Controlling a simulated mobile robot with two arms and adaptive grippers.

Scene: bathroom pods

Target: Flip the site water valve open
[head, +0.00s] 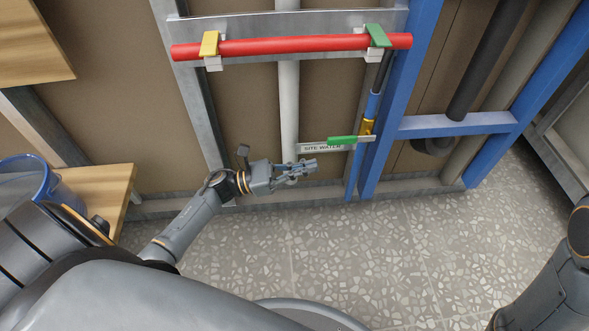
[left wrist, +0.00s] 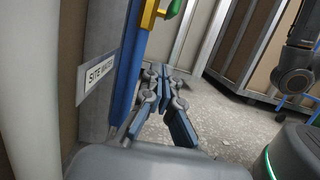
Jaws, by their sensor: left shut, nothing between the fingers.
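The site water valve has a brass-yellow body (head: 367,128) on a thin blue vertical pipe, with a green lever (head: 342,140) lying roughly horizontal and pointing left. A white "SITE WATER" label (head: 321,148) sits just below the lever. In the left wrist view the yellow body (left wrist: 149,16) and part of the green lever (left wrist: 174,8) show at the top edge, and the label (left wrist: 100,72) shows at left. My left gripper (head: 312,168) is shut and empty, below and left of the lever, apart from it. It also shows in the left wrist view (left wrist: 160,118). My right gripper is not visible.
A red horizontal pipe (head: 290,45) with a yellow clamp (head: 210,44) and a green clamp (head: 377,36) runs above. A white vertical pipe (head: 288,105) stands behind my left gripper. A blue post (head: 395,100) stands right of the valve. The speckled floor (head: 400,240) is clear.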

